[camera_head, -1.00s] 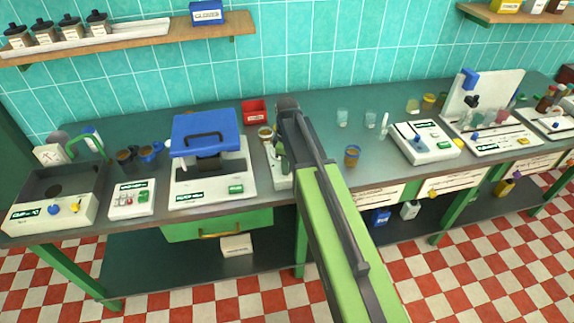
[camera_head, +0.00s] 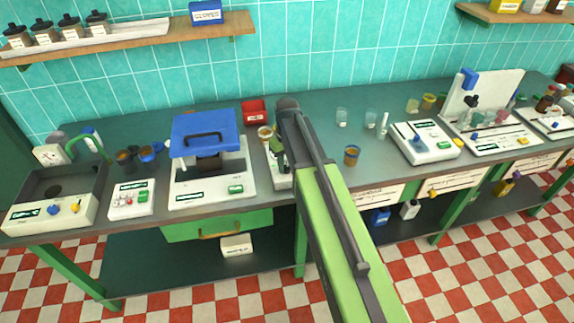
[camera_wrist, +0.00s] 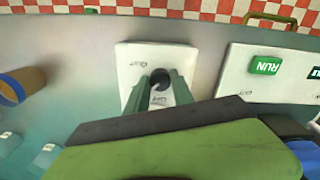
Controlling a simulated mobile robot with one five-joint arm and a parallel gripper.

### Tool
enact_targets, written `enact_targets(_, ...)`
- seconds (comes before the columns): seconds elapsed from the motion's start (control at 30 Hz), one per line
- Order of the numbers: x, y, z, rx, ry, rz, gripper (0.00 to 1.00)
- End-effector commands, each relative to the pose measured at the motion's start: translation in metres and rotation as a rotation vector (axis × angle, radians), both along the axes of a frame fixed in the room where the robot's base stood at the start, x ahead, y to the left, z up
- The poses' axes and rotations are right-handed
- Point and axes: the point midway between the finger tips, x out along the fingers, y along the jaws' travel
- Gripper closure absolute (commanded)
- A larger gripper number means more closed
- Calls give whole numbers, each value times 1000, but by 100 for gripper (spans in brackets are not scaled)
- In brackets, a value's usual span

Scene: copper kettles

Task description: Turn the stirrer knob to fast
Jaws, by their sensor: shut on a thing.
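The stirrer (camera_head: 280,180) is a small white unit on the bench, largely hidden behind my arm in the head view. In the wrist view its white top (camera_wrist: 135,58) shows, with small dark lettering too blurred to read surely. Its dark round stirrer knob (camera_wrist: 160,76) stands on that top. My gripper (camera_wrist: 161,84) is over the unit, with its two green-grey fingers shut on the knob, one at each side. The knob's pointer cannot be made out.
A white unit with a blue lid (camera_head: 206,132) stands just left of the stirrer. A red box (camera_head: 254,111) is behind. An amber jar (camera_head: 352,155) and clear beakers (camera_head: 342,117) stand to the right. A white device (camera_head: 425,142) is farther right.

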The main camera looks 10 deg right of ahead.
Motion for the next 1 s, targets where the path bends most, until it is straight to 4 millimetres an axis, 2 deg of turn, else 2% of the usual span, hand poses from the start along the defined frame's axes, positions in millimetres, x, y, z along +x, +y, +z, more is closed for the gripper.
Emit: enact_targets(1.0, 0, 1, 0, 0, 1, -954, 100)
